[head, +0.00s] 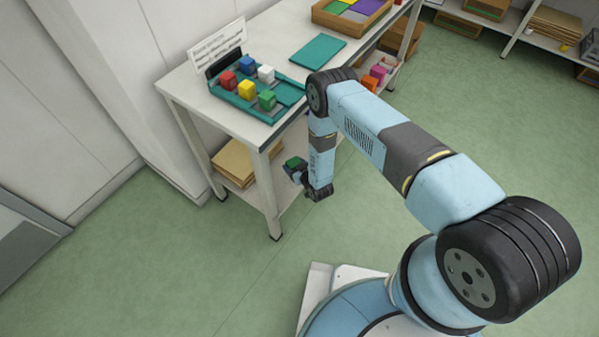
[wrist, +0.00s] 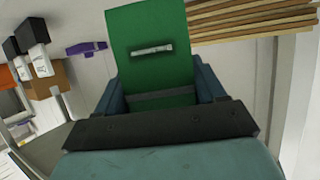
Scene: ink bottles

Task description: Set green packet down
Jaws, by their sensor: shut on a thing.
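A flat green packet (wrist: 150,38) with a pale strip across it fills the upper middle of the wrist view. My gripper (wrist: 160,92) is shut on its near end, with a finger on each side. In the head view my gripper (head: 295,170) hangs at the front side of the white bench (head: 185,88), below its top, and the small green packet (head: 292,162) shows at the fingers. The packet is apart from the bench top. Its near end is partly hidden by my gripper.
A teal tray (head: 284,116) with red, blue, white, yellow and green ink bottles stands on the bench. Beyond it lie a bare teal mat (head: 318,51) and a wooden box (head: 322,16) with coloured packets. Flat brown cardboard (head: 232,163) lies on the lower shelf.

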